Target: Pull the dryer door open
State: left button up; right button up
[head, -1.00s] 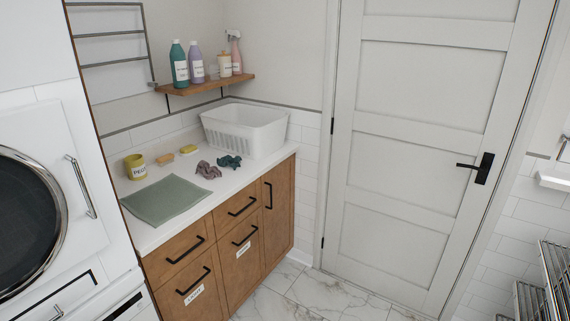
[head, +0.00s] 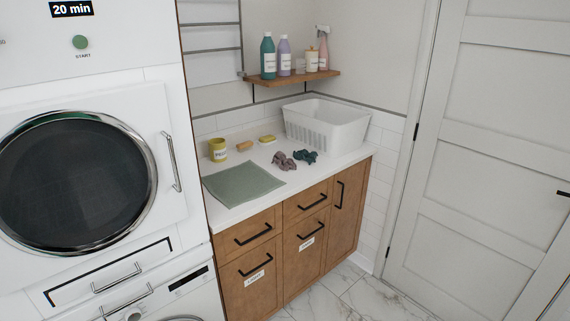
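The dryer (head: 30,92) is the upper white machine at the left of the head view. Its square white door (head: 166,205) has a large round dark window (head: 72,180) with a chrome ring and looks shut. A vertical chrome handle (head: 173,162) is on the door's right side. A display above reads "20 min", with a green start button (head: 80,42) below it. Neither of my grippers is in view.
A wooden cabinet (head: 262,255) with a white counter stands right of the dryer, holding a green mat (head: 243,184), cloths and a white basket (head: 327,122). A second machine (head: 185,300) is below. Marble floor (head: 370,295) is clear before the white room door (head: 470,160).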

aim_at(87, 176)
jog(key=u, duration=1.3)
